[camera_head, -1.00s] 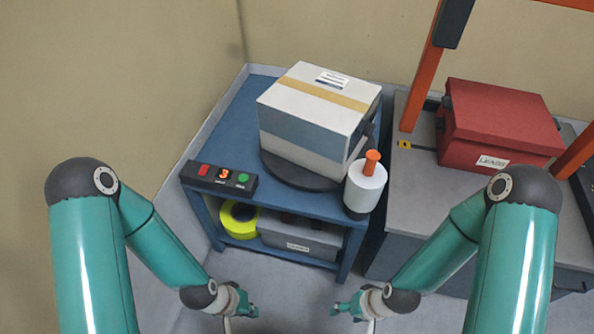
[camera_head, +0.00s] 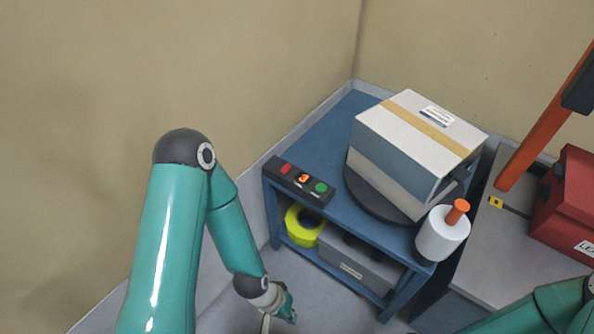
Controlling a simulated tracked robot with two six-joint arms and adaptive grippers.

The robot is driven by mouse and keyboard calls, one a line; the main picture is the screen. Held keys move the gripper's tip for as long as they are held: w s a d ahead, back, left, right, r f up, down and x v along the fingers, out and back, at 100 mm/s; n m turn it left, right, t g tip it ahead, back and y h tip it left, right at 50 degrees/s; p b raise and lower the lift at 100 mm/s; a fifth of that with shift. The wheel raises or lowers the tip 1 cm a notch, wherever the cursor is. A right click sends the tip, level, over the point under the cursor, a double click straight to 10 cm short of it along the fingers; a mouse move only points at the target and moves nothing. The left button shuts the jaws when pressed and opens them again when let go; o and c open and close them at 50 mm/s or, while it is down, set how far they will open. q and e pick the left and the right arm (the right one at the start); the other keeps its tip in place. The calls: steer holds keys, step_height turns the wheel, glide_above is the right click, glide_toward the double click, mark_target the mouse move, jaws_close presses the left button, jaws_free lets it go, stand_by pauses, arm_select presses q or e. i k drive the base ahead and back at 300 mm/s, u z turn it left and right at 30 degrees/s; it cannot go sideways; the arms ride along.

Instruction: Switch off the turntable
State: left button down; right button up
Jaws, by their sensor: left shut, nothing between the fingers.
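The turntable (camera_head: 377,204) is a dark round disc on the blue cart, with a grey and white box (camera_head: 410,150) with a tan strip standing on it. A black control box (camera_head: 299,181) sits at the cart's front left edge. It has a red button (camera_head: 285,169), a display lit with an orange 3 (camera_head: 303,177) and a green button (camera_head: 321,188). My left gripper (camera_head: 291,312) is shut and empty, low in front of the cart and below the control box, apart from it. My right gripper is out of view; only part of that arm shows at lower right.
A white roll with an orange handle (camera_head: 442,234) stands at the cart's right corner. The lower shelf holds yellow tape (camera_head: 304,225) and a grey bin (camera_head: 358,262). A grey bench (camera_head: 497,251) with a red case (camera_head: 574,210) stands at right. The space left of the cart is free.

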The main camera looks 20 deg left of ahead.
mark_target(287, 167)
steer(key=u, duration=1.1)
steer(key=i, duration=0.45)
steer(key=z, duration=1.4)
